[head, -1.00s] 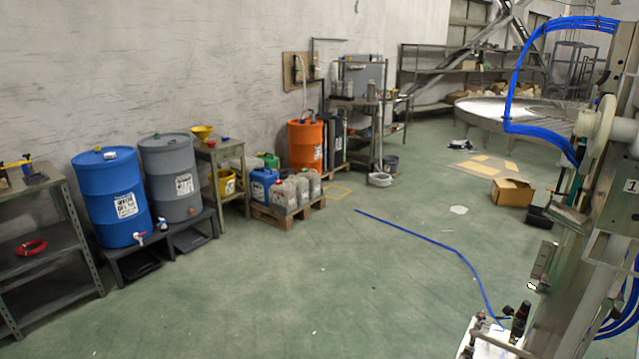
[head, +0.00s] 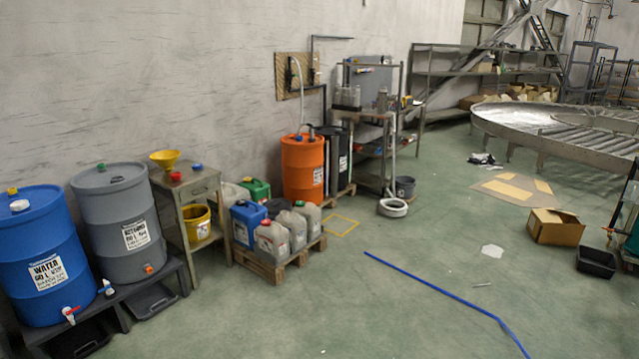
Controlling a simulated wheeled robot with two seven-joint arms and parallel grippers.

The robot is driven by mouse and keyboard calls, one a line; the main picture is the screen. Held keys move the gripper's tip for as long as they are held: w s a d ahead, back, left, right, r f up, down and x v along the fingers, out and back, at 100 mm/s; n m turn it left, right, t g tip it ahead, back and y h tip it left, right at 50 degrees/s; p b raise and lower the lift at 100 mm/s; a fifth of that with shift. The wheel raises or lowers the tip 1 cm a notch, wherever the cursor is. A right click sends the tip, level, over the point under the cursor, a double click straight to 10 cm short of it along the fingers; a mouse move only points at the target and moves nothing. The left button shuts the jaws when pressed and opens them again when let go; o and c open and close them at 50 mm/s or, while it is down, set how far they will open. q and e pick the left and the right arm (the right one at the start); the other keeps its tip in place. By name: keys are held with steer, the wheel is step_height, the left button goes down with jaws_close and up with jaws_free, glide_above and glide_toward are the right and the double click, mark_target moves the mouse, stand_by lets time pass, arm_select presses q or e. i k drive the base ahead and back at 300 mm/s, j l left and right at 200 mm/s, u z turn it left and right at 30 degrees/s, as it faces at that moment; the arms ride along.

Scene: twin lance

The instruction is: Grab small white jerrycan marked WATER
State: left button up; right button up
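Several jerrycans stand together on a wooden pallet in the middle of the head view. At the front are greyish-white ones: one with a red cap and a label (head: 272,243), one beside it (head: 292,229), and one further right (head: 308,214). A paler whitish can (head: 233,195) stands behind, partly hidden by a blue jerrycan (head: 247,222). A green jerrycan (head: 256,188) is at the back. The can labels are too small to read, so I cannot tell which is marked WATER. Neither of my grippers is in view.
A blue drum (head: 42,255) marked WATER and a grey drum (head: 117,215) stand on a low dark stand at left. A small table (head: 205,185) stands between drums and pallet (head: 270,272). Orange drum (head: 302,170) behind. Open floor in front; blue line (head: 440,290), carton (head: 555,227) at right.

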mark_target(297, 225)
steer(key=i, duration=2.15)
steer(key=i+l, duration=0.1)
steer(key=i, duration=2.05)
steer(key=j+u, duration=0.05)
steer(key=j, duration=0.05)
